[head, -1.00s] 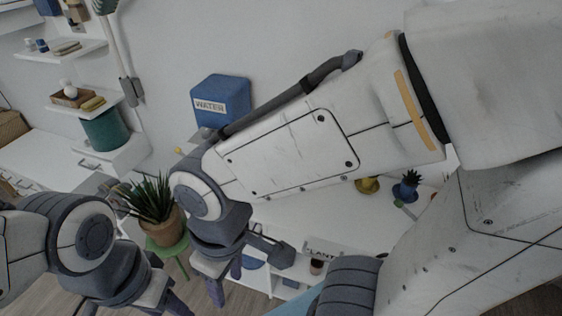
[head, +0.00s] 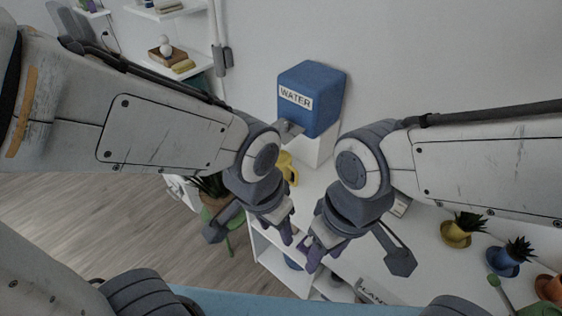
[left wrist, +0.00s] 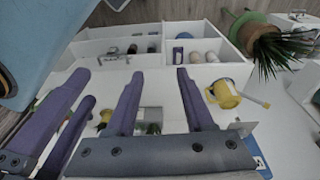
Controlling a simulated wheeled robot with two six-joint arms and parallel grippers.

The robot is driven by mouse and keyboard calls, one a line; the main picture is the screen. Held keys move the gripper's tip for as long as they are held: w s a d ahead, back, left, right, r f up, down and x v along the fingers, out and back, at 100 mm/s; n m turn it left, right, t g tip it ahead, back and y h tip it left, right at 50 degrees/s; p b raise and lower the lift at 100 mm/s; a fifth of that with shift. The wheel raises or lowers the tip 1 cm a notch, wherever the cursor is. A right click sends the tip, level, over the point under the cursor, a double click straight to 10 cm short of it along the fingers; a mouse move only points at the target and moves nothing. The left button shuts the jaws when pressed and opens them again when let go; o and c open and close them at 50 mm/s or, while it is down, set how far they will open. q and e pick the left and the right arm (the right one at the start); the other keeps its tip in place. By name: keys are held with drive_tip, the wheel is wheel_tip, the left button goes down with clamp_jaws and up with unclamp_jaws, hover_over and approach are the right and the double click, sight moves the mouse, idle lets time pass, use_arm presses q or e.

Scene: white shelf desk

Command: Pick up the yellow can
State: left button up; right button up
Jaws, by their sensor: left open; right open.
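The yellow can (head: 290,167), a watering can, stands on the white desk below the blue water tank, partly hidden behind my left wrist in the head view. It also shows in the left wrist view (left wrist: 226,94), with its spout pointing right. My left gripper (head: 281,231) is open and empty. In its wrist view its purple fingers (left wrist: 160,100) lie to the left of the can, apart from it. My right gripper (head: 311,254) is open and empty, close beside the left one. Its fingers (left wrist: 70,110) show at the left of the left wrist view.
The blue water tank (head: 311,97) with a tap is above the can. Yellow (head: 455,237) and blue (head: 504,265) potted plants stand at the desk's right. A leafy plant on a green stool (left wrist: 252,28) is beside the desk. White shelf compartments (left wrist: 165,45) are under the desktop.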

use_arm(q)
drive_tip(key=w+d+f+t+h+b, duration=0.1)
drive_tip(key=w+f+t+b, duration=0.25)
drive_tip(key=w+f, duration=0.55)
drive_tip(key=w+f+t+h+b, duration=0.15)
drive_tip(key=w+f+b, duration=0.4)
drive_tip(key=w, duration=0.55)
drive_tip(key=t+h+b, duration=0.3)
drive_tip(key=t+b, duration=0.2)
drive_tip(key=b, duration=0.1)
approach(296, 177)
drive_tip(key=x, duration=0.4)
drive_tip(key=shift+n, duration=0.4)
drive_tip(key=x, duration=0.4)
drive_tip(key=shift+w+d+f, duration=0.15)
drive_tip(key=shift+w+f, duration=0.1)
drive_tip(key=shift+y, duration=0.25)
drive_tip(key=p+x, duration=0.1)
drive_tip(key=x, duration=0.4)
drive_tip(key=shift+w, duration=0.1)
clamp_jaws()
drive_tip(key=shift+r, duration=0.15)
